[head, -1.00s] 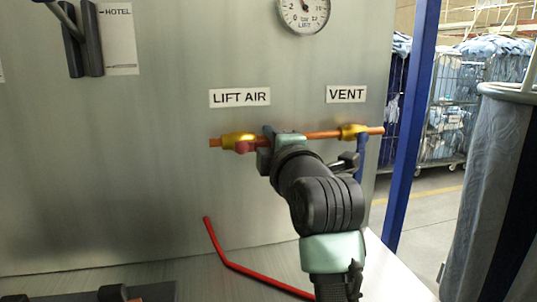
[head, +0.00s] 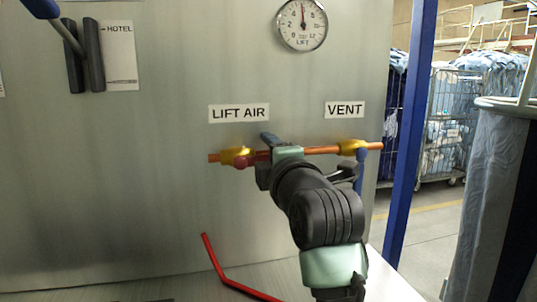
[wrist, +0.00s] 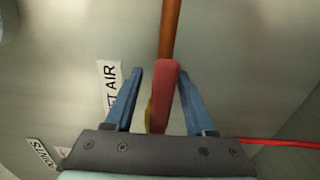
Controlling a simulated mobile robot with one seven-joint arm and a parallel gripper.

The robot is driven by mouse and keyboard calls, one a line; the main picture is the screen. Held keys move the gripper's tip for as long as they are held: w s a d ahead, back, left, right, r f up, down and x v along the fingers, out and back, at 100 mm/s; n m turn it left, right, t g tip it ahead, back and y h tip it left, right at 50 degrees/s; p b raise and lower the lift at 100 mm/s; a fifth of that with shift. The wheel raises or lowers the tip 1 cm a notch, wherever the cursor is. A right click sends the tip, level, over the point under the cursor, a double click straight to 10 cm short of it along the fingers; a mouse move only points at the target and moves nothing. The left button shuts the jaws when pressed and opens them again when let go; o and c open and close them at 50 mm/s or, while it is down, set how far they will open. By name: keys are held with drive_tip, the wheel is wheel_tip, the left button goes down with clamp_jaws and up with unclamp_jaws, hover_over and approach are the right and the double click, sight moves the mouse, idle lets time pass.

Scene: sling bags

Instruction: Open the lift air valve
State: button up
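The lift air valve (head: 228,157) has a yellow body on a copper pipe, under the LIFT AIR label (head: 239,113). Its red handle (head: 242,162) is partly hidden by my gripper in the head view. In the wrist view the red handle (wrist: 163,95) lies in line with the pipe (wrist: 170,30). Most of the yellow body is hidden behind the handle there.
The vent valve (head: 350,147), yellow with a blue handle, is to the right on the same pipe under the VENT label (head: 345,110). A LIFT gauge (head: 302,25) is above. A red bent rod (head: 212,255) is below. A blue post (head: 408,140) stands right of the panel.

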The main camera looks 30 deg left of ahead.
drive_tip(key=v, duration=1.3)
drive_tip(key=shift+b, duration=0.3)
drive_tip(key=s+d+r+m+t+h, duration=0.5)
drive_tip(key=d+r+m+t+h, duration=0.3)
drive_tip(key=m, duration=0.6)
drive_tip(key=s+d+r+m+t+h, duration=0.55)
drive_tip(key=d+r+m+t, duration=0.2)
drive_tip(key=d+m, duration=0.5)
wheel_tip(320, 180, up, 22)
drive_tip(key=a+p, duration=0.2)
drive_tip(key=p, duration=2)
drive_tip(key=shift+w+f+m+g+y, duration=0.25)
drive_tip(key=shift+m+g+y, duration=0.1)
drive_tip(key=shift+g, duration=0.1)
